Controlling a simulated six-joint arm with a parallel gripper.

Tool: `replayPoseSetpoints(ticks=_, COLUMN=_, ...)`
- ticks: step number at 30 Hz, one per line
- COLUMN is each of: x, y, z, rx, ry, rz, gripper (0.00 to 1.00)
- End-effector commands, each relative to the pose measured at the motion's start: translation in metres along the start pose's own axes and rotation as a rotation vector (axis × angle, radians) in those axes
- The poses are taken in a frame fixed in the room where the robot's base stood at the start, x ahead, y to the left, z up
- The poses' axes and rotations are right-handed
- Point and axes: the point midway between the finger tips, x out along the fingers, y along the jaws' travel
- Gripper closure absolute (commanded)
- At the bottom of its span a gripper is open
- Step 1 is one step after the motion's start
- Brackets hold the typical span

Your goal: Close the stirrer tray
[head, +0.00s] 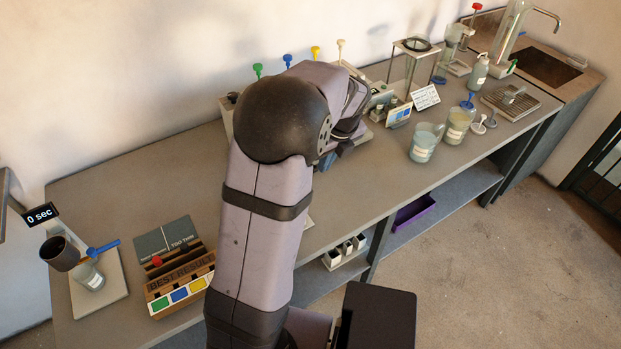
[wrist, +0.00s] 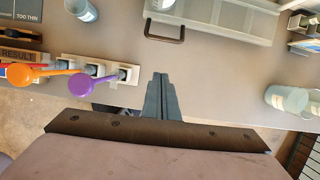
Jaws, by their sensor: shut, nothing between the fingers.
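In the wrist view, a pale, see-through tray (wrist: 208,34) with a dark bar handle (wrist: 165,38) on its front lies at the top, on the far side of the counter. I take it for the stirrer tray; how far it stands open cannot be told. My gripper (wrist: 160,76) is shut and empty, apart from the handle and on its near side. In the head view, my arm hides the tray and most of the gripper. Green, blue, yellow and white stirrer tops (head: 315,51) show behind the arm.
Beakers (head: 425,143) stand to the right; a wooden "BEST RESULT" box (head: 180,278) stands left.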

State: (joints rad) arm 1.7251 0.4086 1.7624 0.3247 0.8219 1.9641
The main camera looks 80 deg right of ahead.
Motion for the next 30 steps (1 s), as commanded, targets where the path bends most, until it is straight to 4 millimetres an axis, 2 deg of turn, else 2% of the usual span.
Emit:
replayPoseSetpoints(ticks=11, x=0.011, y=0.000, z=0.000, rx=0.021, ry=0.001, rz=0.006, gripper=1.00)
replayPoseSetpoints(ticks=17, x=0.036, y=0.001, z=-0.001, rx=0.020, ry=0.003, rz=0.008, gripper=1.00)
replayPoseSetpoints(ticks=28, x=0.102, y=0.002, z=-0.001, rx=0.020, ry=0.003, rz=0.008, gripper=1.00)
replayPoseSetpoints(ticks=30, x=0.104, y=0.000, z=0.009, rx=0.016, ry=0.000, rz=0.004, gripper=1.00)
